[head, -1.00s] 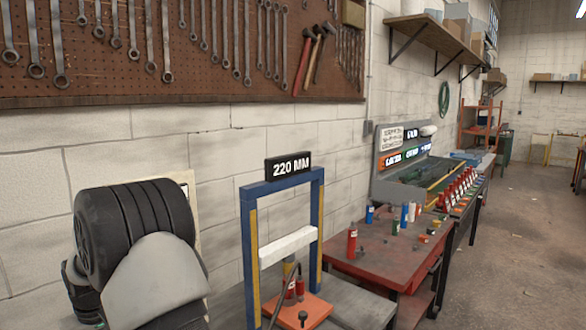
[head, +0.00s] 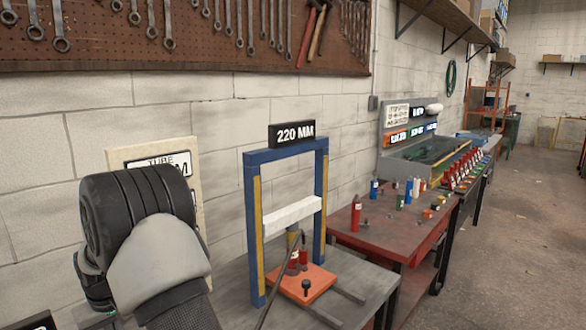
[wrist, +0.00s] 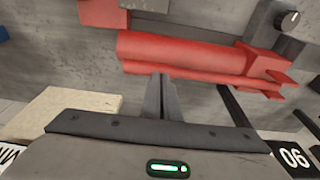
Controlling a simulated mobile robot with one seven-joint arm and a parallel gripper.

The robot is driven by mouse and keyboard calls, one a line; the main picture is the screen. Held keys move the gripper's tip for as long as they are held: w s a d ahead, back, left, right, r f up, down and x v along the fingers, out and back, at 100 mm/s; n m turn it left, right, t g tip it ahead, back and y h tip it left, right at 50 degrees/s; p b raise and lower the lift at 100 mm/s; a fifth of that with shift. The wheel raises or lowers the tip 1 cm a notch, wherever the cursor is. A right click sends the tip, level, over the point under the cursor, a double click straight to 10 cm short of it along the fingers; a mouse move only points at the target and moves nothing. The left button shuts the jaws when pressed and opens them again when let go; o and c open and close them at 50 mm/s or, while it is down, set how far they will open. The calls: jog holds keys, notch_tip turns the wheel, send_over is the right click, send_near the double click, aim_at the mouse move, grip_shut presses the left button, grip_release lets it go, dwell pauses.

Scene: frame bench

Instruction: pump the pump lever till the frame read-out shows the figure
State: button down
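The blue press frame (head: 251,215) stands on the bench in the head view. In the head view my arm hides the gripper.
A pale board lettered "TUBE" (head: 150,152) stands behind my arm. A red table (head: 392,236) with small bottles is to the right of the frame. The grey bench (head: 356,277) holds the frame, and a dark hose (head: 273,292) runs from it. Open floor lies at right.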

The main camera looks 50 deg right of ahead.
notch_tip(320, 180, up, 7)
jog(key=p, duration=0.5)
jog(key=shift+r, duration=0.2)
dwell(0.6)
dwell(1.7)
dwell(0.8)
notch_tip(320, 180, down, 8)
jog(key=b, duration=0.5)
jog(key=shift+f, duration=0.15)
notch_tip(320, 180, up, 8)
jog(key=p, duration=0.5)
dwell(0.6)
